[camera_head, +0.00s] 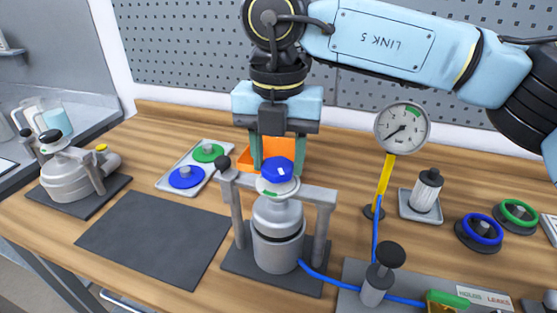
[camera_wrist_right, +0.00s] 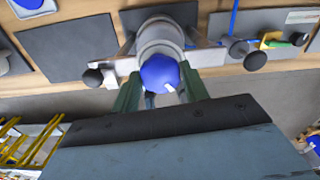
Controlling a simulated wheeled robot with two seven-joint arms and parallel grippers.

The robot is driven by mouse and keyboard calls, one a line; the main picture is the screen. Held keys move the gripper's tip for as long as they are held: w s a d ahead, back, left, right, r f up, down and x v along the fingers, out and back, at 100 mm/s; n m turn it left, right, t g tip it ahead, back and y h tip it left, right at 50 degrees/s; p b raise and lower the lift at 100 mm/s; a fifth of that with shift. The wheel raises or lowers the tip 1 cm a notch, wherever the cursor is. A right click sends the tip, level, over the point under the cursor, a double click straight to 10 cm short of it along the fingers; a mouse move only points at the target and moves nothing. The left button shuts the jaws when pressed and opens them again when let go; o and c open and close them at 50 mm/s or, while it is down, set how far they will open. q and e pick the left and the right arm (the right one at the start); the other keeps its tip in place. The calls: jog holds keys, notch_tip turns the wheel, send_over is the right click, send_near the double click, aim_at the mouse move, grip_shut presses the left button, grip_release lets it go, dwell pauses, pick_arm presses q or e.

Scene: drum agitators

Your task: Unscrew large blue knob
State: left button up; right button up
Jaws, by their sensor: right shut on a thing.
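The large blue knob (camera_head: 277,169) sits on top of a silver metal vessel (camera_head: 277,232) held in a grey clamp frame (camera_head: 322,196). It also shows in the right wrist view (camera_wrist_right: 159,73), with a small white mark on it. My right gripper (camera_head: 277,160) comes down from above and behind, its green fingers on both sides of the knob; it is shut on the knob. In the right wrist view the fingers (camera_wrist_right: 159,85) flank the knob. Whether the knob is still threaded cannot be told. My left gripper does not show.
A tray (camera_head: 216,176) with a green and a blue disc lies to the left. An orange bin (camera_head: 255,155) is behind the gripper. A pressure gauge (camera_head: 403,128) stands right, near a blue hose (camera_head: 320,271). The dark mat (camera_head: 150,238) at left is bare.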

jog(key=shift+f+n, duration=0.1)
jog(key=shift+n, duration=0.8)
jog(key=n+b, duration=0.1)
jog(key=n, duration=0.2)
jog(key=shift+n, duration=0.4)
jog(key=n, duration=0.4)
jog(key=shift+s+a, duration=0.1)
jog(key=shift+n, duration=1.1)
jog(key=n, duration=0.2)
jog(key=shift+n, duration=0.4)
jog(key=n, duration=0.4)
jog(key=shift+s+f+n, duration=0.1)
jog(key=shift+n, duration=0.2)
jog(key=n, duration=0.4)
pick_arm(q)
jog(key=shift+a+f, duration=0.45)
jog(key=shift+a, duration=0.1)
pick_arm(e)
jog(key=shift+s+n, duration=0.1)
jog(key=shift+n, duration=1.7)
